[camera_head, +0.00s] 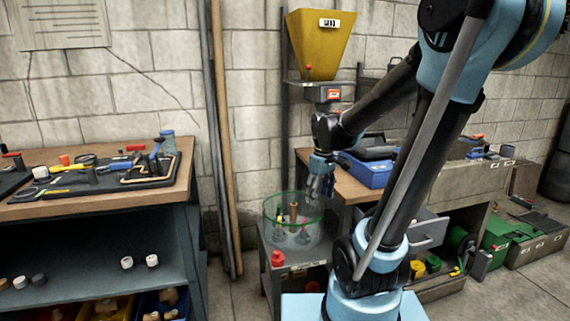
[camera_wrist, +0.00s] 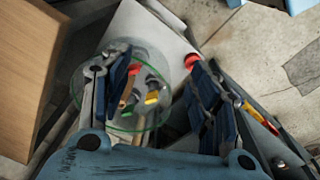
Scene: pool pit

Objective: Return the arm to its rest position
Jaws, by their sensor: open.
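My arm reaches out over the room's far side in the head view, with my gripper (camera_head: 320,186) pointing down. The gripper is above the right part of a clear round container (camera_head: 272,222) with a green rim. In the wrist view my gripper (camera_wrist: 160,88) has its two blue-padded fingers spread wide, with nothing held between them. The container's green rim (camera_wrist: 140,130) shows beyond and between the fingers. Several small items stand in the container, one of them a brown cylinder (camera_head: 294,212). The fingers partly hide the container in the wrist view.
A red piece (camera_head: 277,258) sits beside the container on a small stand. A yellow hopper (camera_head: 320,45) hangs above. A workbench (camera_head: 90,206) with tools is at left. A blue case (camera_head: 368,170) lies on the wooden bench close to my forearm.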

